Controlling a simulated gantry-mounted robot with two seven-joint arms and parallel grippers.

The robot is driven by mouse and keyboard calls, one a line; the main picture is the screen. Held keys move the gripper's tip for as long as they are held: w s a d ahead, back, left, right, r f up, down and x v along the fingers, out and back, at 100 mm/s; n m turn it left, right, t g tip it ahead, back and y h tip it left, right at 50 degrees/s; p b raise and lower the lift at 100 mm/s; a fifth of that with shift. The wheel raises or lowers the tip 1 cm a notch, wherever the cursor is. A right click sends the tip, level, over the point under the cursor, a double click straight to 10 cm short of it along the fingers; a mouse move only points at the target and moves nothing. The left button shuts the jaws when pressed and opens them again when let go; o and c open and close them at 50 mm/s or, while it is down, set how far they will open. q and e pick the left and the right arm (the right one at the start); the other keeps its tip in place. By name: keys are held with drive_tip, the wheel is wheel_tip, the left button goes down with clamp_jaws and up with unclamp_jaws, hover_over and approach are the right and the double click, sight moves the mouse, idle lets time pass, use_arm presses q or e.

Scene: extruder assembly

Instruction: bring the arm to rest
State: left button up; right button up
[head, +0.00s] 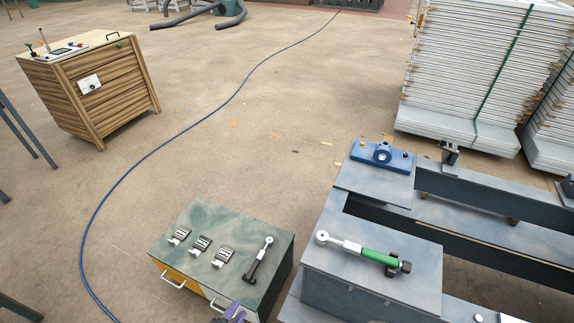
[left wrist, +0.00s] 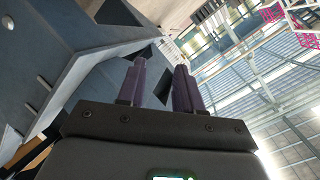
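My left gripper (head: 236,315) shows as purple fingertips at the bottom edge of the head view, in front of the green-topped cabinet (head: 208,215). In the left wrist view its two purple fingers (left wrist: 158,88) stand apart with nothing between them. A blue-grey metal structure (left wrist: 50,60) shows behind them. On the cabinet lie several small metal clamp-like parts (head: 201,245) and a black-and-silver rod tool (head: 259,258). A green-handled rod tool (head: 372,255) lies on the blue-grey bench (head: 330,285). My right gripper is in neither view.
A blue bearing-like block (head: 382,154) sits on the bench's farther plate. A wooden crate (head: 120,90) stands at the upper left, and stacked panels (head: 470,80) at the upper right. A blue cable (head: 160,148) crosses the floor, otherwise largely clear in the middle.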

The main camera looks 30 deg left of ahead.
use_arm(q)
drive_tip(key=w+d+r+n+g+h+p, duration=0.1)
drive_tip(key=d+r+n+g+p, duration=0.2)
drive_tip(key=r, duration=0.7)
drive_tip(key=w+d+r+n+g+h+p, duration=0.15)
drive_tip(key=d+r, duration=0.35)
drive_tip(key=r, duration=0.5)
drive_tip(key=s+d+r+n+g+p, duration=0.1)
drive_tip(key=s+r+g, duration=0.2)
drive_tip(key=s, duration=0.3)
drive_tip(key=s+r+n+g, duration=0.2)
drive_tip(key=s+r+g, duration=0.1)
drive_tip(key=s, duration=0.2)
wheel_tip(320, 180, up, 37)
drive_tip(key=p, duration=3.7)
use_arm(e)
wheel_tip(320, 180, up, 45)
use_arm(q)
drive_tip(key=shift+d, duration=0.1)
